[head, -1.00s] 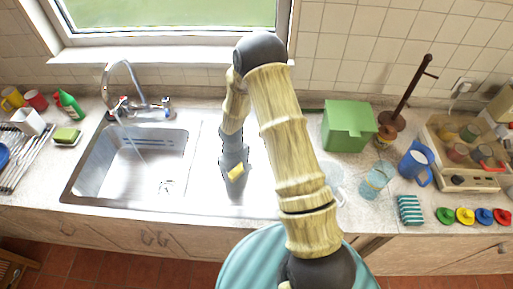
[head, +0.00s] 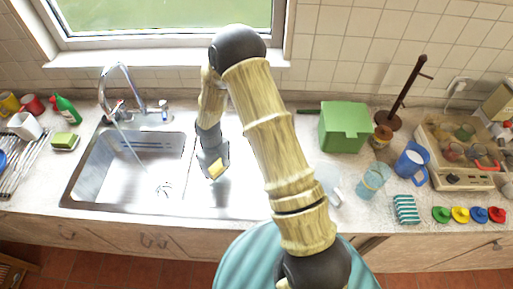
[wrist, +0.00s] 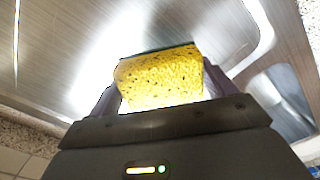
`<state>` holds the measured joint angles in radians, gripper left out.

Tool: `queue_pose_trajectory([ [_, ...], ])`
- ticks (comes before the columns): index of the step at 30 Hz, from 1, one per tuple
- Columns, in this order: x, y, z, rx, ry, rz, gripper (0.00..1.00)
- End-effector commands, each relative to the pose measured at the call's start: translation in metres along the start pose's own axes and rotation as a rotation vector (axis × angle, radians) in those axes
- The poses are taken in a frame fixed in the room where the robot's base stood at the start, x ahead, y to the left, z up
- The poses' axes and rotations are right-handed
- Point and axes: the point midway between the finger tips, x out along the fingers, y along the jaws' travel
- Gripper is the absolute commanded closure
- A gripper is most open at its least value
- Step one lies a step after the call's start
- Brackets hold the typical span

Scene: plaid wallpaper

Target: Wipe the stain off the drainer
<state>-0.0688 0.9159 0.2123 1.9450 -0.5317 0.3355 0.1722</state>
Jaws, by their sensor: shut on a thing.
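My gripper (head: 214,166) is shut on a yellow sponge (wrist: 160,78) with dark specks and a dark backing, held between both fingers. The sponge also shows as a small yellow patch in the head view (head: 217,170). The drainer (head: 240,200) is the shiny metal surface to the right of the sink basin. The gripper is over its left part, close to the basin's right edge. I cannot tell whether the sponge touches the metal. No stain can be made out; glare and my arm hide part of the drainer.
Water runs from the tap (head: 105,88) into the sink basin (head: 115,188). To the right are a green box (head: 345,127), a clear blue cup (head: 373,180), a blue mug (head: 412,162) and a striped cloth (head: 406,209). A green bottle (head: 68,110) stands at the left.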

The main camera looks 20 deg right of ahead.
Motion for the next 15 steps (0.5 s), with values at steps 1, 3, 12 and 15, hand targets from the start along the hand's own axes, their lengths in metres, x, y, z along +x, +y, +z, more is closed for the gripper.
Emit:
queue_pose_trajectory([
  [1,-0.008,-0.001,0.0,-0.001,0.0,0.0,0.42],
  [3,-0.015,-0.001,0.0,-0.001,0.001,0.0,0.42],
  [12,-0.039,0.0,0.0,-0.001,0.0,0.0,0.42],
  [15,-0.041,0.0,0.0,-0.001,-0.001,0.0,0.42],
])
